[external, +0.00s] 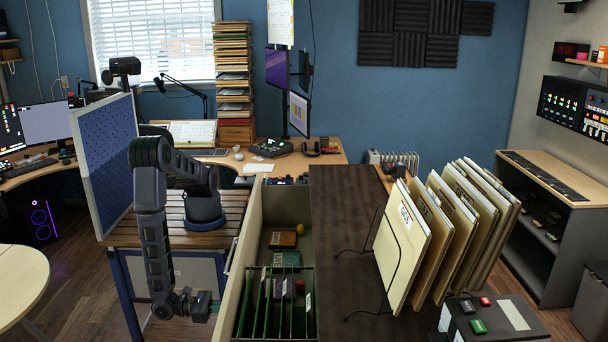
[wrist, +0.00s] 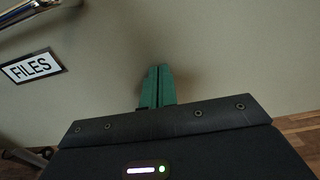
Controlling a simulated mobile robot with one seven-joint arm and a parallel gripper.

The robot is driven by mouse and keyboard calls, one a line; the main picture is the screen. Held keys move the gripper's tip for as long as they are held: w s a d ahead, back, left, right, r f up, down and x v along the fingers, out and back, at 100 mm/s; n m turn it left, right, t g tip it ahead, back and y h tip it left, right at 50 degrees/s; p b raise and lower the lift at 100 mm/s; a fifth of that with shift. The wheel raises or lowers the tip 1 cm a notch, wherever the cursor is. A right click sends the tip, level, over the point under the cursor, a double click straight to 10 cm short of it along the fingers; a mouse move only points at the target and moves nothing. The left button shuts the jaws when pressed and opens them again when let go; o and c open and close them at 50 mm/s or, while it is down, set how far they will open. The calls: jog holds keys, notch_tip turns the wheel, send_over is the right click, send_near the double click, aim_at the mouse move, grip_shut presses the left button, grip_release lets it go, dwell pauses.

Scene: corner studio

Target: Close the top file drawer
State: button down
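The top file drawer (external: 240,258) stands pulled out of the dark-topped cabinet (external: 345,230). Green hanging folders and several small boxes lie inside it. In the wrist view its beige front (wrist: 215,55) fills most of the picture, with a "FILES" label (wrist: 32,68) and part of a metal handle (wrist: 30,10) at upper left. My gripper (external: 203,306) is low, left of the drawer front in the external view. Its two green fingers (wrist: 158,72) are together with nothing between them, pointing at the front, right of the label. I cannot tell whether the tips touch it.
A slatted wooden bench (external: 160,230) with a blue pegboard panel (external: 100,160) stands left of the drawer, behind my arm. Upright file folders (external: 440,240) stand on the cabinet top with thin wire holders. Bare wooden floor (external: 75,270) shows at left.

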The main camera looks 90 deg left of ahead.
jog(key=w, duration=2.7)
jog(key=shift+r, duration=0.15)
jog(key=shift+w+r, duration=0.1)
jog(key=shift+w, duration=0.1)
jog(key=s, duration=1.5)
jog(key=shift+f, duration=0.25)
